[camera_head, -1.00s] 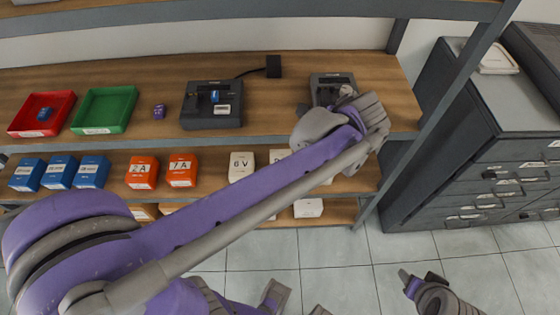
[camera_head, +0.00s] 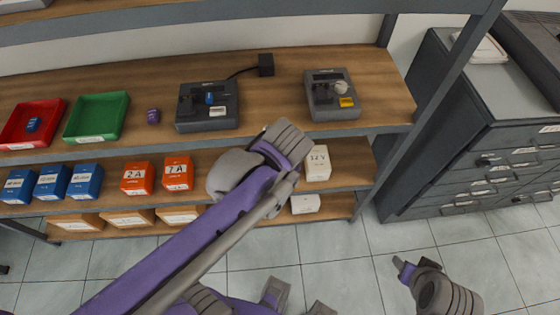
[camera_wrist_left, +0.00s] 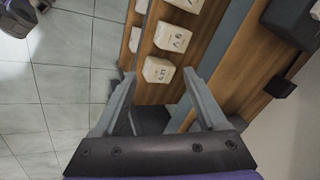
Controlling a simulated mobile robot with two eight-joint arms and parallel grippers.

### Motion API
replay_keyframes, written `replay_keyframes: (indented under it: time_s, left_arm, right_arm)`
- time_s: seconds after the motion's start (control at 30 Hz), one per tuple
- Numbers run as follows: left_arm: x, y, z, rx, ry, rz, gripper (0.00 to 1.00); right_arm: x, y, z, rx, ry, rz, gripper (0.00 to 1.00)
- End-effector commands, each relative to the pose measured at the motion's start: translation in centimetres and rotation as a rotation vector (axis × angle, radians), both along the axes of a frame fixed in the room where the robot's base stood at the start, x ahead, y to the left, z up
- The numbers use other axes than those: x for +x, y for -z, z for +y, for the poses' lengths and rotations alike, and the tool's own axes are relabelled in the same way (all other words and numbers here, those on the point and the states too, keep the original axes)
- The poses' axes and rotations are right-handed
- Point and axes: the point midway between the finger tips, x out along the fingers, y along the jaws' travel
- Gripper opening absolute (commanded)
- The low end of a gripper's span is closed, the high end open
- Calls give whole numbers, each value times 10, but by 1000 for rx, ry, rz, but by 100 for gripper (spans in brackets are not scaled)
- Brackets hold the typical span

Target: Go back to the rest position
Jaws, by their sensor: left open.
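My left arm crosses the head view from the bottom left, in front of the shelf. Its wrist end (camera_head: 285,143) is just in front of the upper shelf board, below and between two dark devices, and hides its own fingers there. In the left wrist view my left gripper (camera_wrist_left: 159,77) has its two fingers wide apart with nothing held between them. Beyond the fingers are white boxes (camera_wrist_left: 158,69) on the shelf. My right gripper (camera_head: 404,268) is low at the bottom right of the head view, over the tiled floor. Its jaw opening is not clear.
The wooden shelf (camera_head: 380,80) holds a red tray (camera_head: 50,141), a green tray (camera_head: 98,138), a left device (camera_head: 190,122) with a blue item, and a right device (camera_head: 330,108). Blue, orange and white boxes stand below. A grey drawer cabinet (camera_head: 420,140) is right. Floor (camera_head: 340,265) is open.

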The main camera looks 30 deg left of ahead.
Motion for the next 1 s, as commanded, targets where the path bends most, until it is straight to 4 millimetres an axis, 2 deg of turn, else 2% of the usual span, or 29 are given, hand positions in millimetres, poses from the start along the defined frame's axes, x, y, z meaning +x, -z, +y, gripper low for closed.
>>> replay_keyframes:
  time_s: [0.17,0.4,0.5,1.0]
  left_arm:
    - [-10,2,0,-45,-49,-22,74]
    - [-54,17,-8,-317,-346,-151,74]
    - [-64,23,-11,-396,-432,-184,74]
    - [-66,24,-12,-422,-459,-192,74]
  right_arm:
    - [1,-3,0,0,0,-2,57]
    - [5,-19,0,0,0,-10,57]
    - [6,-22,0,0,0,-12,57]
    - [6,-23,0,0,0,-12,57]
